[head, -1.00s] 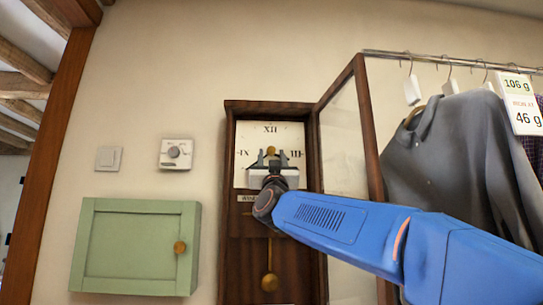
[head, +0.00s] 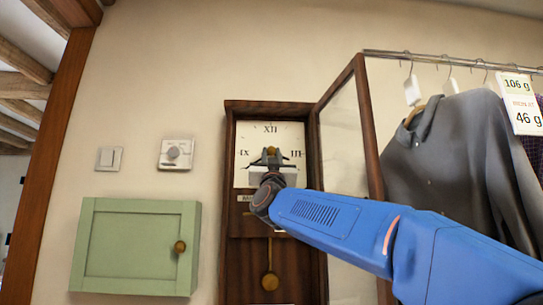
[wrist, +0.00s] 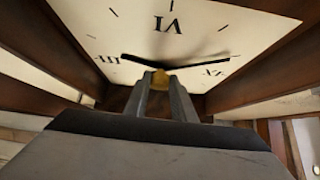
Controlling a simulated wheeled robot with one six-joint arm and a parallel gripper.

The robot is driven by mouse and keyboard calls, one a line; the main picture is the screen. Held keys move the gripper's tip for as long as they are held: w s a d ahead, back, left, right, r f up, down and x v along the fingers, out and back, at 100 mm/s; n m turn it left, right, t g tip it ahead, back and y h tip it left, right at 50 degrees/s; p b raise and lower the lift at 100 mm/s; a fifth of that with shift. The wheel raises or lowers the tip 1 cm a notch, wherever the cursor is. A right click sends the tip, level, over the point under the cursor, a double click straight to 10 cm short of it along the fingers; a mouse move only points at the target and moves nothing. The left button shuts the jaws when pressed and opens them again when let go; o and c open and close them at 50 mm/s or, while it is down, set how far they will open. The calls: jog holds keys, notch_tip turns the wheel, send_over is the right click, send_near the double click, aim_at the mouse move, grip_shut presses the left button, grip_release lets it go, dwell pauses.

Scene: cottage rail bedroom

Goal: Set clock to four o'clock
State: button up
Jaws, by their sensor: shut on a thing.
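The wall clock (head: 232,150) has a dark wood case and a cream dial (head: 250,130) with black Roman numerals. My gripper (head: 271,153) is in front of the dial's middle, its fingers closed on the small brass knob (wrist: 160,78) at the centre. In the wrist view, a dark hand (wrist: 205,64) runs from the knob to the right, and another (wrist: 138,60) runs to the upper left. In the head view my gripper covers the lower dial, so the time shown is hard to read there.
The clock's glass door (head: 342,150) stands open to the right, beside my arm. A brass pendulum (head: 270,282) hangs below. A grey shirt (head: 440,150) hangs on a rail at right. A green cabinet (head: 130,245), dial control (head: 175,153) and light switch (head: 109,157) are on the left wall.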

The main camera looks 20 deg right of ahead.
jog(key=m+h, duration=0.1)
jog(key=m, duration=0.1)
jog(key=m+g+h, duration=0.1)
jog(key=m+h, duration=0.1)
jog(key=m+g+h, duration=0.1)
jog(key=h, duration=0.1)
jog(key=shift+a+m, duration=0.3)
jog(key=shift+m, duration=0.1)
jog(key=shift+w+a+r+m+g+h, duration=0.15)
jog(key=shift+m+g+h, duration=0.8)
jog(key=shift+m+g, duration=1.6)
jog(key=shift+s+a+r+m+g+h, duration=0.15)
jog(key=shift+m+g+h, duration=1.15)
jog(key=shift+m, duration=2.1)
jog(key=shift+w+a+r+m+g+h, duration=0.2)
jog(key=shift+m+g+h, duration=0.35)
jog(key=shift+m+g, duration=2.2)
jog(key=shift+s+m+y, duration=0.1)
jog(key=shift+m+y, duration=0.2)
jog(key=shift+m, duration=0.3)
jog(key=o, duration=1.1)
jog(key=shift+d, duration=0.1)
jog(key=shift+c, duration=0.2)
jog(key=shift+r, duration=0.1)
